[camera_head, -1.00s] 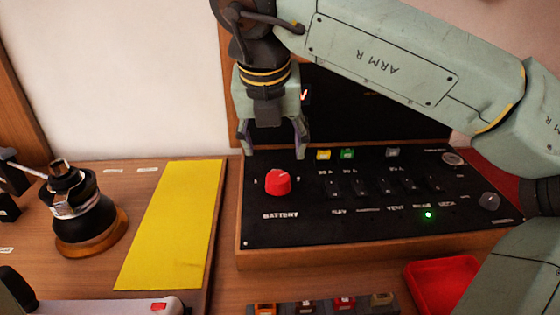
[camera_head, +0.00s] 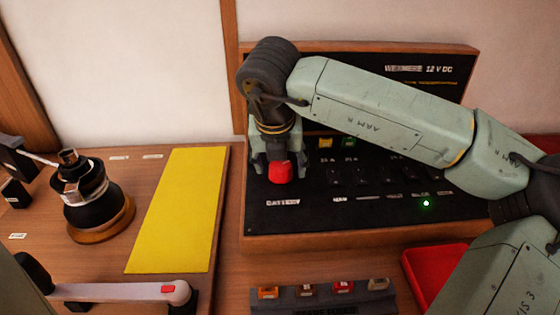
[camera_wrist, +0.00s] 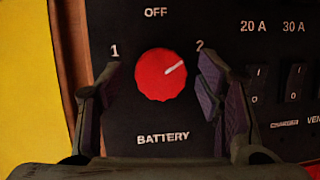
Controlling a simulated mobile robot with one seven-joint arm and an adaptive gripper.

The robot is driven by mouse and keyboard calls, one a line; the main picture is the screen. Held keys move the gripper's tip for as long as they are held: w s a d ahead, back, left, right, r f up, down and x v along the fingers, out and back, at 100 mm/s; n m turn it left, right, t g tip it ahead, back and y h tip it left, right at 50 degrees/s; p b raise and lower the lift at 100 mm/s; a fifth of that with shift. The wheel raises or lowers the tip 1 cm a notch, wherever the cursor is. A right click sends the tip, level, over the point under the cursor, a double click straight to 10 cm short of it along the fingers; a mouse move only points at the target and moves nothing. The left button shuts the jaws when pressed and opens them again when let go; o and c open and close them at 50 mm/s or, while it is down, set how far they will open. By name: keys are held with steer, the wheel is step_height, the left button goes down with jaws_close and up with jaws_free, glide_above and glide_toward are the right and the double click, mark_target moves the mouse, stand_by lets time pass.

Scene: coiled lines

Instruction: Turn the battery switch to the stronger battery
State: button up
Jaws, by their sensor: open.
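The red battery switch knob (camera_head: 280,172) sits at the left of the black panel (camera_head: 330,220). In the wrist view the knob (camera_wrist: 161,75) has a white pointer mark aimed up and right, toward the label 2. The label OFF (camera_wrist: 156,12) is above it, 1 (camera_wrist: 114,50) is at its left and BATTERY (camera_wrist: 163,138) is below. My gripper (camera_head: 277,160) is open over the knob. In the wrist view its fingers (camera_wrist: 158,80) stand on either side of the knob, with visible gaps. The right finger partly covers the label 2.
Small rocker switches (camera_head: 347,176) and a lit green lamp (camera_head: 426,204) are right of the knob. A yellow mat (camera_head: 178,210) lies left; a red tray (camera_head: 425,270) is at front right.

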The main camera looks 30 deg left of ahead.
steer(key=shift+c, duration=0.6)
steer(key=c, duration=1)
steer(key=shift+c, duration=0.2)
